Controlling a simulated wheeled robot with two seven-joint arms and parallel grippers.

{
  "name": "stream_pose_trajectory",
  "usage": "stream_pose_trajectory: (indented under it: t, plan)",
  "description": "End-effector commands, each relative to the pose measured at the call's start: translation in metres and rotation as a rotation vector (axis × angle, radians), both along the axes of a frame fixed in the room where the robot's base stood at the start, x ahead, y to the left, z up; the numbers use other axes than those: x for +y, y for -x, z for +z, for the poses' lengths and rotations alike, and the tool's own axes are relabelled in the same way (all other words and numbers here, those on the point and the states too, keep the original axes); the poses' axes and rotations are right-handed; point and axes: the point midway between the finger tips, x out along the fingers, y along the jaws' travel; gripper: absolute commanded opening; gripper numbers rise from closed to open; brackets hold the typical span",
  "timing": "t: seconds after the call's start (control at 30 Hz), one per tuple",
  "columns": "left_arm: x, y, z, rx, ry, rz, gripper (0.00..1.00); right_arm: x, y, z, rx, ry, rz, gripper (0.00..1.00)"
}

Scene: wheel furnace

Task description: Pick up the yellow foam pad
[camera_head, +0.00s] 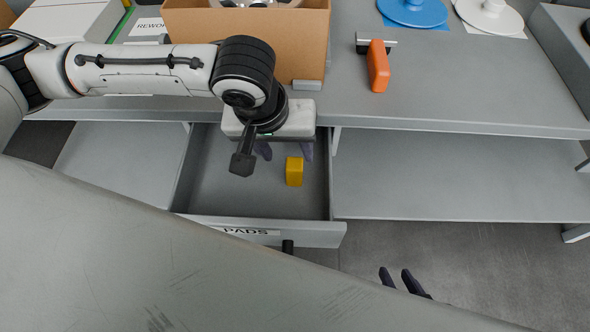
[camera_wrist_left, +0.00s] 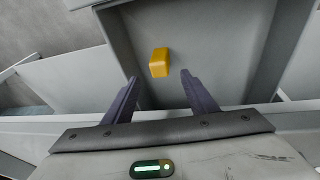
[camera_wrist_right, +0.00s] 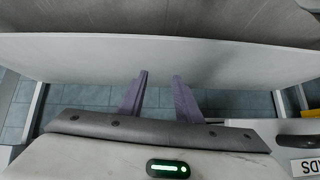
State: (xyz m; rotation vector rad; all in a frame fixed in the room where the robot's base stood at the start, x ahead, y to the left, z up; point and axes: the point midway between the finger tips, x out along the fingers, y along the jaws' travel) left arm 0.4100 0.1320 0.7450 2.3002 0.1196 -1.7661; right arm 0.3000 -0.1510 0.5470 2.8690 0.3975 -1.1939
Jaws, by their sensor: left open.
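The yellow foam pad (camera_head: 294,171) lies alone on the floor of the open drawer (camera_head: 215,190) labelled PADS. It also shows in the left wrist view (camera_wrist_left: 159,62), just beyond the gap between the fingertips. My left gripper (camera_head: 286,151) is open and empty above the drawer, and the pad is apart from its fingers. The left fingers (camera_wrist_left: 157,79) stand on either side of the pad's line in the wrist view. My right gripper (camera_head: 397,274) shows only its fingertips in front of the table. In the right wrist view its fingers (camera_wrist_right: 160,76) are apart with nothing between them.
The drawer's front panel (camera_head: 325,235) and side walls surround the pad. On the worktop above are a cardboard box (camera_head: 200,30), an orange-handled tool (camera_head: 378,66), a blue disc (camera_head: 412,12) and a white disc (camera_head: 489,16). A grey shelf (camera_head: 450,180) extends right of the drawer.

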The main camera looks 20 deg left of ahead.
Motion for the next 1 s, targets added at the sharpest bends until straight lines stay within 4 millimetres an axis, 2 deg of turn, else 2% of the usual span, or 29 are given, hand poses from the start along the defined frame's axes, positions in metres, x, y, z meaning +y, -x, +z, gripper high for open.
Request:
stream_pose_trajectory:
  t: [0.4, 0.53, 0.73, 0.77, 1.0]
  plan:
    - [-0.005, -0.013, -0.054, -0.002, 0.000, -0.003, 0.52, 0.000, -0.004, -0.011, -0.013, -0.005, 0.001, 0.31]
    - [-0.005, -0.015, -0.061, -0.003, 0.001, -0.003, 0.52, 0.000, -0.005, -0.009, -0.019, -0.008, 0.001, 0.31]
    - [-0.005, -0.015, -0.061, -0.003, 0.001, -0.003, 0.52, -0.001, -0.005, -0.009, -0.019, -0.006, 0.001, 0.31]
    - [-0.005, -0.015, -0.061, -0.003, 0.001, -0.003, 0.49, -0.001, -0.005, -0.009, -0.019, -0.006, 0.001, 0.31]
    - [-0.005, -0.015, -0.061, -0.003, 0.001, -0.003, 0.09, -0.001, -0.005, -0.010, -0.019, -0.005, 0.000, 0.31]
